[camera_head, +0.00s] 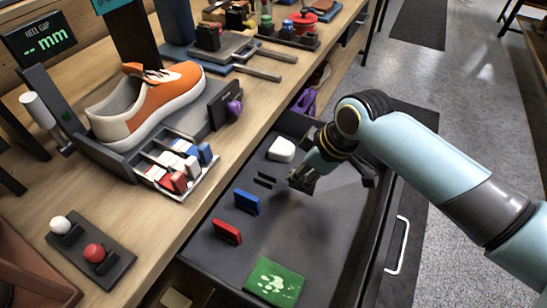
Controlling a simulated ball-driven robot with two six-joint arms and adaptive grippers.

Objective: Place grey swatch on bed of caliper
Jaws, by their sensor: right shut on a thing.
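My right gripper (302,182) is low over the open drawer (340,215), shut on a small dark piece that looks like the grey swatch. The fingers mostly hide the piece, and its outline blends with the dark drawer. The caliper stands on the bench at the left. Its grey bed (200,118) carries an orange and white sneaker (150,100), between a post with a white cylinder and a dark block with a purple knob (234,107). The heel gap display (42,40) reads "-- mm". My left gripper is not in view.
In the drawer, a blue swatch (247,201) and a red swatch (227,231) stand near dark empty-looking slots (265,180). A white object (281,149) and a green card (273,282) are also there. A divided tray (186,190) of coloured blocks sits in front of the caliper.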

